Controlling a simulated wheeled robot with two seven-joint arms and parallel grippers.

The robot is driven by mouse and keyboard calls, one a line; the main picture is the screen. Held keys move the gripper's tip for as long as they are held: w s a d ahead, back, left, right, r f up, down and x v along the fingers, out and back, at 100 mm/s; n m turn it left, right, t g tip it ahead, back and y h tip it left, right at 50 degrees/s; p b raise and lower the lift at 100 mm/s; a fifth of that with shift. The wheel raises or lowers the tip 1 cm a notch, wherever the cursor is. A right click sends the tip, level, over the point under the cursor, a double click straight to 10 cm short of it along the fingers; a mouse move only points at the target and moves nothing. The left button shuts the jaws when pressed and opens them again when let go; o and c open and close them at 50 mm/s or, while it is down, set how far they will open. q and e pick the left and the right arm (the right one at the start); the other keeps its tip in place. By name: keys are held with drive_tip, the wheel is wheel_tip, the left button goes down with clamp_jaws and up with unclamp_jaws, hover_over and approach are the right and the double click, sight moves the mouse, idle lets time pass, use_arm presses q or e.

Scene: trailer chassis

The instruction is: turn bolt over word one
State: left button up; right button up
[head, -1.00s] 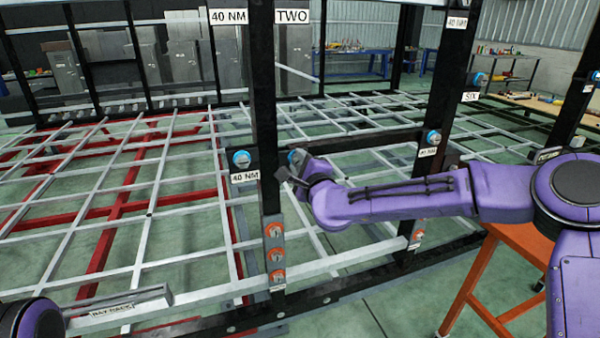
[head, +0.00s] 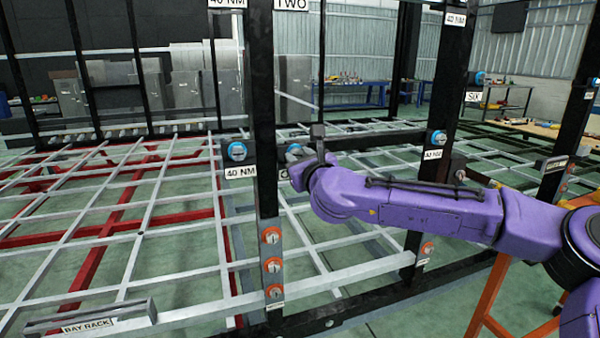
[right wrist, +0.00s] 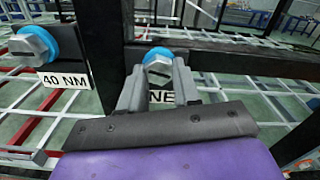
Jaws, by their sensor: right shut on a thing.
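The bolt over word one (right wrist: 158,62) has a grey hex head and a blue ring, and sits on a dark beam. In the right wrist view its white label shows only "NE" (right wrist: 163,97), below it. My right gripper (right wrist: 158,70) has one finger on each side of the bolt head and is shut on it. In the head view my right gripper (head: 303,156) is at the beam just right of the black post, and hides most of the bolt and label. My left gripper is out of view.
Another blue-ringed bolt (head: 237,151) with a "40 NM" label (head: 240,172) is on the left of the black post (head: 262,110). Several orange knobs (head: 271,236) run down the post. A further blue-ringed bolt (head: 437,138) is on the right post.

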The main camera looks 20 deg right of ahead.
drive_tip(key=shift+a+f+m+b, duration=0.1)
drive_tip(key=shift+m+b, duration=2.1)
drive_tip(key=shift+b, duration=0.2)
drive_tip(key=shift+a+f+m+b, duration=0.1)
drive_tip(key=shift+m+b, duration=2.1)
drive_tip(key=shift+b, duration=0.15)
drive_tip(key=shift+r, duration=0.1)
drive_tip(key=shift+d, duration=0.1)
drive_tip(key=o, duration=0.9)
drive_tip(key=shift+o, duration=0.8)
drive_tip(key=shift+s+d+r, duration=0.1)
drive_tip(key=shift+r, duration=0.05)
